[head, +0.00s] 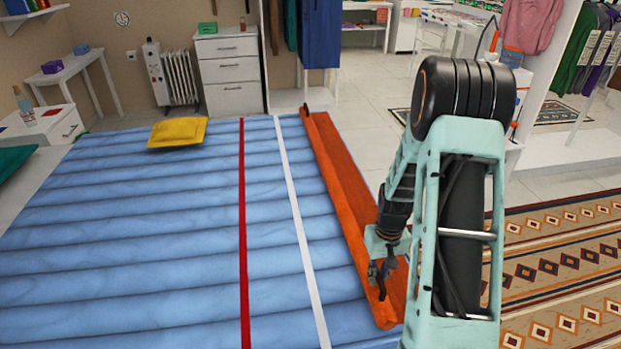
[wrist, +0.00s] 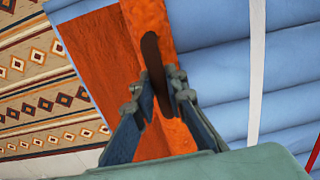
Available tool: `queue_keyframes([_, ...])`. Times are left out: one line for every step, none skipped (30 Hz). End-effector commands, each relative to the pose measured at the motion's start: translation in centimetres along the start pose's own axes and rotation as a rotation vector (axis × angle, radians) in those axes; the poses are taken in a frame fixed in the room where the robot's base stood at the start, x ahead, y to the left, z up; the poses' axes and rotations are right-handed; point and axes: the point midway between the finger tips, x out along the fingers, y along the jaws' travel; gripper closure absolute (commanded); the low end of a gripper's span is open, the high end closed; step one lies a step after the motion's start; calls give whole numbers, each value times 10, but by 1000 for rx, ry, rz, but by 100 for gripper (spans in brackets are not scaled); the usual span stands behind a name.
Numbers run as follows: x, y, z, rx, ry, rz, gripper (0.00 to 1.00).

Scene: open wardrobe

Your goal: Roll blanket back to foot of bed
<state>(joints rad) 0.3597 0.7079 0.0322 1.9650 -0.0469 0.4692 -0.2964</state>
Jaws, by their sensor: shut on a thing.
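An orange blanket (head: 341,187) lies in a long narrow strip along the right edge of the blue bed (head: 130,235). Part of it hangs over the bed's side, and the blanket also shows in the wrist view (wrist: 100,62). My gripper (head: 381,283) is at the near end of the strip, above its raised edge. In the wrist view, my gripper's fingers (wrist: 163,95) are close together around a dark brown strip (wrist: 153,62) on the blanket. The fingertips partly hide the place of contact.
A white line (head: 297,215) and a red line (head: 243,220) run along the bed. A yellow cushion (head: 177,132) lies at the bed's far side. A patterned rug (head: 555,260) covers the floor at right. A heater (head: 171,77) and drawers (head: 231,72) stand behind.

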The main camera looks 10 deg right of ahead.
Motion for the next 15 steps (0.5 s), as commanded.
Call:
queue_keyframes([0, 1, 0, 0, 1, 0, 100])
queue_keyframes([0, 1, 0, 0, 1, 0, 100])
queue_keyframes([0, 1, 0, 0, 1, 0, 100])
queue_keyframes([0, 1, 0, 0, 1, 0, 100])
queue_keyframes([0, 1, 0, 0, 1, 0, 100])
queue_keyframes([0, 1, 0, -1, 1, 0, 100])
queue_keyframes([0, 0, 0, -1, 1, 0, 100])
queue_keyframes([0, 0, 0, -1, 1, 0, 100])
queue_keyframes([0, 1, 0, 0, 1, 0, 100])
queue_keyframes([0, 2, 0, 0, 1, 0, 100])
queue_keyframes([0, 3, 0, 1, 1, 0, 100])
queue_keyframes([0, 6, 0, 2, 1, 1, 100])
queue_keyframes([0, 8, 0, 2, 1, 1, 100])
queue_keyframes([0, 11, 0, 3, 1, 1, 100])
queue_keyframes([0, 15, 0, 3, 1, 1, 100])
